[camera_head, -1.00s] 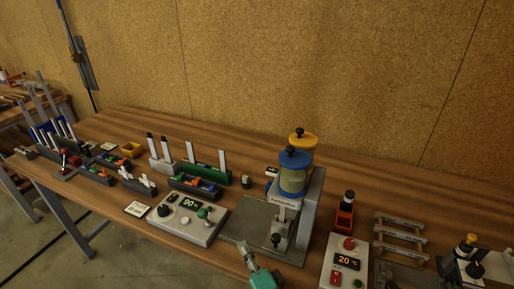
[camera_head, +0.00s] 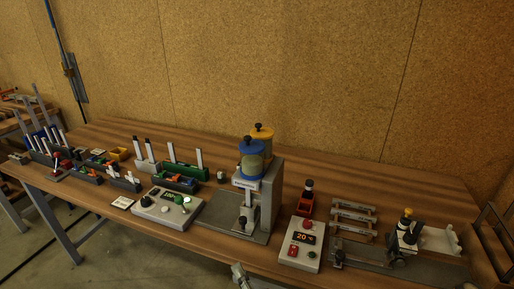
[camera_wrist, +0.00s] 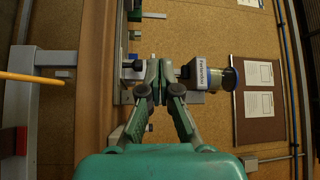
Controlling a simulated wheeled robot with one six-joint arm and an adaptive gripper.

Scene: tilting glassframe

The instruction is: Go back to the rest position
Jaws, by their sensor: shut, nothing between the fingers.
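My gripper (camera_wrist: 158,82) is in the middle of the wrist view. Its two fingers are together with nothing between them. Behind the fingertips in that view is the dispenser with a clear jar (camera_wrist: 225,78), seen turned on its side. In the head view the dispenser (camera_head: 254,163) stands upright on the wooden table, with a blue lid and a yellow-lidded jar behind it. Only a grey part of my arm shows at the bottom edge there, in front of the table. I cannot tell from the pictures how far the fingers are from the dispenser.
The table (camera_head: 330,180) carries a control box (camera_head: 165,208), another box with a red-lit display (camera_head: 301,246), metal rails (camera_head: 354,217) and a clamp fixture (camera_head: 405,235). Racks and bins fill its left side. Floor (camera_head: 110,260) shows in front. A board wall stands behind.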

